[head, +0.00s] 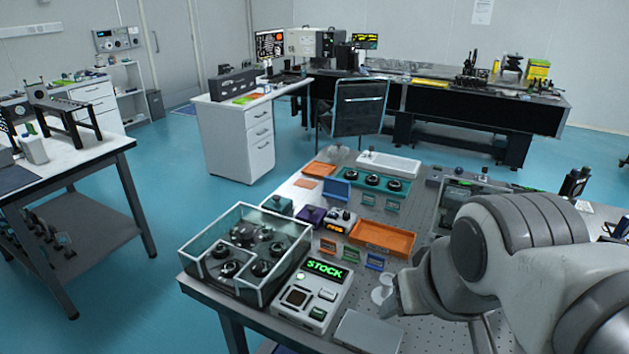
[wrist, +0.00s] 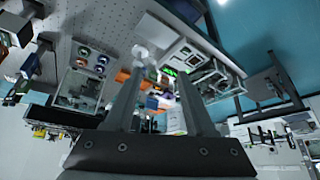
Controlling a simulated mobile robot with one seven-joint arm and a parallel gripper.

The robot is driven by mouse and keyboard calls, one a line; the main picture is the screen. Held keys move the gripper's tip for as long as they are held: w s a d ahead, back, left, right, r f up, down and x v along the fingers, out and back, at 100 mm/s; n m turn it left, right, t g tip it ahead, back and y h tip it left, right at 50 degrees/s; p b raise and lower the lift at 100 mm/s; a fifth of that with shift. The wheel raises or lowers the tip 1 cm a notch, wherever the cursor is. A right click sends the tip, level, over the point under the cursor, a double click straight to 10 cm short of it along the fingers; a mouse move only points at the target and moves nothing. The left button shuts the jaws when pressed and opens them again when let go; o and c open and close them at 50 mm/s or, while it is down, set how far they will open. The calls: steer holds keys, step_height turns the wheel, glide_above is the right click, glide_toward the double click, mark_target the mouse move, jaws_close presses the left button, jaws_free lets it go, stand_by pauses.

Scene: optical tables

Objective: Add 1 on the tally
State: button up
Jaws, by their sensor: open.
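A pale box-shaped device with a lit green display reading STOCK (head: 326,270) stands near the front of the perforated table in the head view. It has a dark square panel, a lit round button and several small keys; no other label is legible. It also shows, turned over, in the wrist view (wrist: 182,54). A smaller unit with an amber display (head: 337,228) is behind it; its text is too small to read. I cannot tell which one is the tally. My gripper (wrist: 160,80) is open and empty, right of the STOCK device in the head view, apart from it.
A clear-walled case (head: 222,283) with dark round parts stands close left of the STOCK device. An orange tray (head: 383,238) and small coloured holders are behind it. A flat grey plate (head: 368,333) lies at the front right. Perforated tabletop is free farther back.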

jaws_close()
stand_by(1.4)
